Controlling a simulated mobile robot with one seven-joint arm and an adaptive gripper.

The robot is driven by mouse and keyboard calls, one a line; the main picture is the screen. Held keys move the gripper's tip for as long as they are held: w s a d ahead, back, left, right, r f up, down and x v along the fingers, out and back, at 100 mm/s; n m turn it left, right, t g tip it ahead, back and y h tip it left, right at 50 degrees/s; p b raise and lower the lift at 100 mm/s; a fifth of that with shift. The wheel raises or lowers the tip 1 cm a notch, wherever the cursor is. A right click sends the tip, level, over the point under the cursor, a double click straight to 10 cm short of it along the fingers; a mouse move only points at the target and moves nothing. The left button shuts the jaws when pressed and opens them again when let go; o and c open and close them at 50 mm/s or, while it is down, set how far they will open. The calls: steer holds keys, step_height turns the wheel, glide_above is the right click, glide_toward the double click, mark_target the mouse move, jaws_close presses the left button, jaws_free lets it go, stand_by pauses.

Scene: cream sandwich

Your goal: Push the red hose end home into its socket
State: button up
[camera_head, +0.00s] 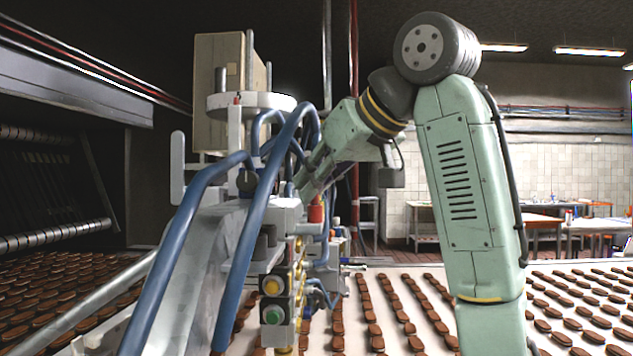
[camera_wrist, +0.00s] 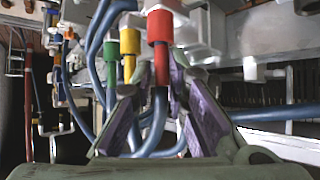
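The red hose end (camera_wrist: 161,68) is at the upper middle of the wrist view, upright, with a blue hose below it. Above it is a wider red collar (camera_wrist: 160,27) under a pale metal block; I cannot tell how deep the hose end sits in it. My gripper (camera_wrist: 161,76) comes from below, its purple-padded fingers slanting together with their tips on either side of the red hose end, apparently shut on it. In the head view my gripper (camera_head: 306,188) is at the machine, just above a red part (camera_head: 316,212); the fingertips are not clear there.
A yellow hose end (camera_wrist: 130,42) and a green one (camera_wrist: 111,48) stand close on the left. Thick blue hoses (camera_head: 262,205) loop before the machine. A button panel (camera_head: 272,300) is below. Conveyors with cookies (camera_head: 580,300) lie on both sides.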

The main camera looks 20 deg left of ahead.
steer(key=shift+o, duration=1.3)
steer(key=shift+f, duration=0.1)
steer(key=v, duration=1.2)
steer(key=shift+a, duration=0.1)
